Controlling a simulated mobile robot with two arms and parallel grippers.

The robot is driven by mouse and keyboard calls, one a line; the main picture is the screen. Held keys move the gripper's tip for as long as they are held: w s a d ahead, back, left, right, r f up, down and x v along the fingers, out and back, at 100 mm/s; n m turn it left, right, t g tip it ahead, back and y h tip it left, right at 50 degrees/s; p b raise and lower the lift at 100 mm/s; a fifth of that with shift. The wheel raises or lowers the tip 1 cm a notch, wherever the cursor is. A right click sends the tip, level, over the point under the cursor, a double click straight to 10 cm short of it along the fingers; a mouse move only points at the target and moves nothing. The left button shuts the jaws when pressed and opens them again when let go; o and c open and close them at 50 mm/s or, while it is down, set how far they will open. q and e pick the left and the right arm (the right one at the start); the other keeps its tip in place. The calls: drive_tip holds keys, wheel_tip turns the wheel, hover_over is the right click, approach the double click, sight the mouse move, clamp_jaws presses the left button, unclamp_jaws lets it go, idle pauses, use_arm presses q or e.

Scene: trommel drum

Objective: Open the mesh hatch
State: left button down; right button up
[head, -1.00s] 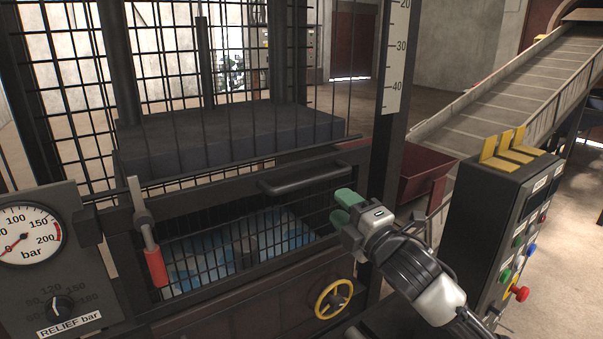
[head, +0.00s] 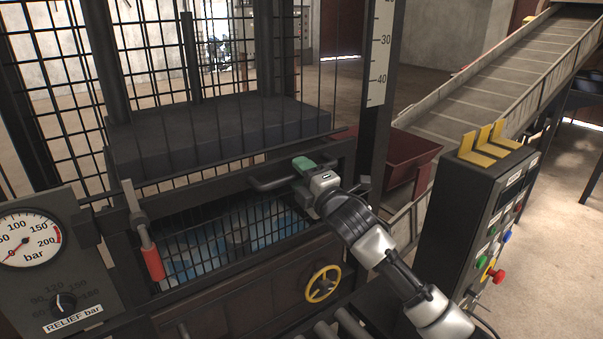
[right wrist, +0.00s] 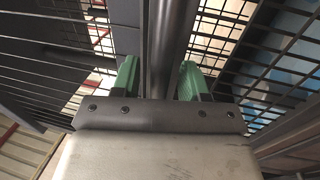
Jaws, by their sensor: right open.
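The mesh hatch (head: 205,250) is a dark framed grid at the front of the machine, and blue material shows behind it. A black bar handle (head: 268,183) runs along its top. My right gripper (head: 303,172) is at the right part of this handle. In the right wrist view, the handle bar (right wrist: 168,55) lies between the two green fingers of my right gripper (right wrist: 158,80), which are open with gaps on both sides. A lever with a red grip (head: 152,262) stands at the hatch's left side. My left gripper is not in view.
A pressure gauge (head: 27,238) and relief knob (head: 64,303) are at the left. A yellow handwheel (head: 322,284) sits below the hatch. A control box (head: 465,215) with buttons and yellow tabs stands at the right. A dark red hopper (head: 408,160) and conveyor (head: 500,75) lie behind.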

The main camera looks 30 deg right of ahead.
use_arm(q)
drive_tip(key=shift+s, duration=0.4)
use_arm(e)
clamp_jaws()
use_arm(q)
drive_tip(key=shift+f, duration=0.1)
use_arm(e)
drive_tip(key=shift+f, duration=0.1)
